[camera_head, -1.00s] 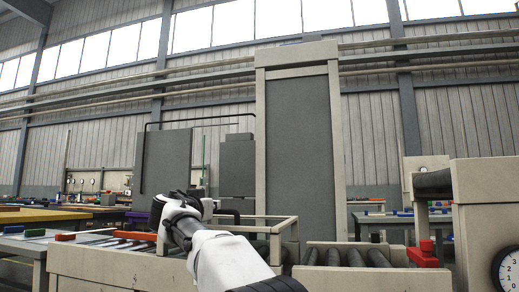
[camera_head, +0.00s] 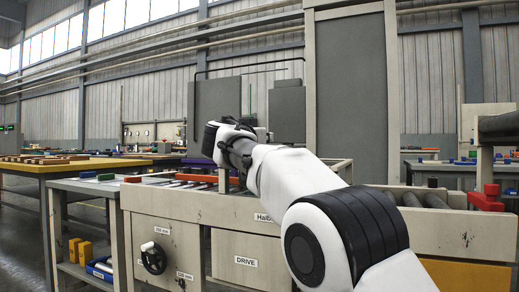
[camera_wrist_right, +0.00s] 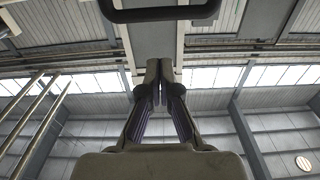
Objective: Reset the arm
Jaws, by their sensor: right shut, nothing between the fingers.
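My right arm reaches up from the lower right of the head view, white with a thick black joint. The wrist points up toward the roof and windows. My left gripper is not in view.
The press carries a handwheel (camera_head: 153,257) and a DRIVE label. Rollers (camera_head: 410,199) and a red fitting (camera_head: 487,198) are at right. A yellow-topped table (camera_head: 60,168) stands at left. A dark frame (camera_wrist_right: 160,14) crosses the top of the wrist view.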

